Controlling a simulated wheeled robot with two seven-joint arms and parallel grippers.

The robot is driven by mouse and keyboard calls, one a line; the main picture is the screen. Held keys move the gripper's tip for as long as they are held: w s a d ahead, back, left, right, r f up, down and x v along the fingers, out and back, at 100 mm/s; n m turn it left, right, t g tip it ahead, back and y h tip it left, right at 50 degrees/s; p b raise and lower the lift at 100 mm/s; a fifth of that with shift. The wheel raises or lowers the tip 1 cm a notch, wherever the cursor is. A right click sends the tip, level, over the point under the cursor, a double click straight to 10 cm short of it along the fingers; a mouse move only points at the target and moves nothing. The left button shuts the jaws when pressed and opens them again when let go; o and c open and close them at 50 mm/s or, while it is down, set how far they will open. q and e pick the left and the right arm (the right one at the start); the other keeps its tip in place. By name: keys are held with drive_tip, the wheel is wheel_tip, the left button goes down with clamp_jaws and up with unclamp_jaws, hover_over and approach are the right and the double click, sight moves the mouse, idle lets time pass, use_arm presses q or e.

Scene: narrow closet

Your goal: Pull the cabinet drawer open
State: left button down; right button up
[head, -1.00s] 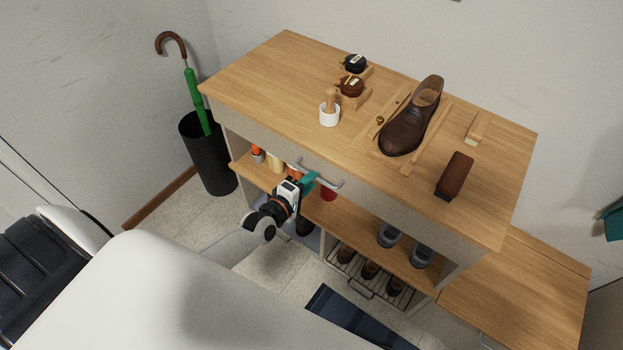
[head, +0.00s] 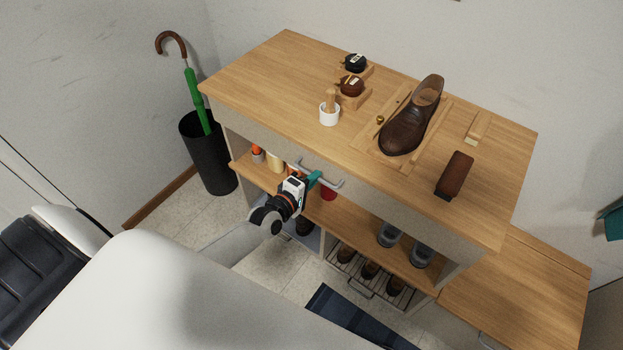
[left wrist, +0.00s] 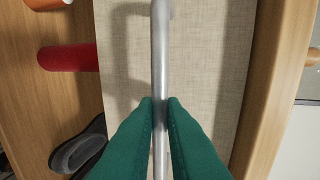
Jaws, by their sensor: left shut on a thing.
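The cabinet drawer (head: 372,184) is a long pale front panel just under the wooden top. It looks closed. Its metal bar handle (head: 331,184) shows at the drawer's left part. My left gripper (head: 314,178) is shut on the handle near its left end. In the left wrist view the green fingertips (left wrist: 161,103) sit on both sides of the grey handle bar (left wrist: 161,50), in front of the woven drawer front (left wrist: 215,60). My right gripper is not in any view.
The open shelf (head: 350,218) below holds bottles and shoes. A black umbrella bin (head: 207,155) stands at the left.

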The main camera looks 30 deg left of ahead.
use_arm(q)
drive_tip(key=f+p+v, duration=0.1)
drive_tip(key=f+v, duration=0.1)
drive_tip(key=v, duration=0.9)
drive_tip(key=s+f+p+v, duration=0.1)
drive_tip(key=f+p+v, duration=0.1)
drive_tip(key=v, duration=0.8)
drive_tip(key=shift+s+a, duration=0.2)
drive_tip(key=shift+s, duration=0.2)
drive_tip(key=shift+r, duration=0.1)
drive_tip(key=c, duration=1.7)
unclamp_jaws()
drive_tip(key=shift+c, duration=0.2)
drive_tip(key=shift+o, duration=1)
drive_tip(key=shift+s, duration=0.15)
drive_tip(key=shift+f, duration=0.2)
drive_tip(key=b+v, duration=0.1)
drive_tip(key=v, duration=1.1)
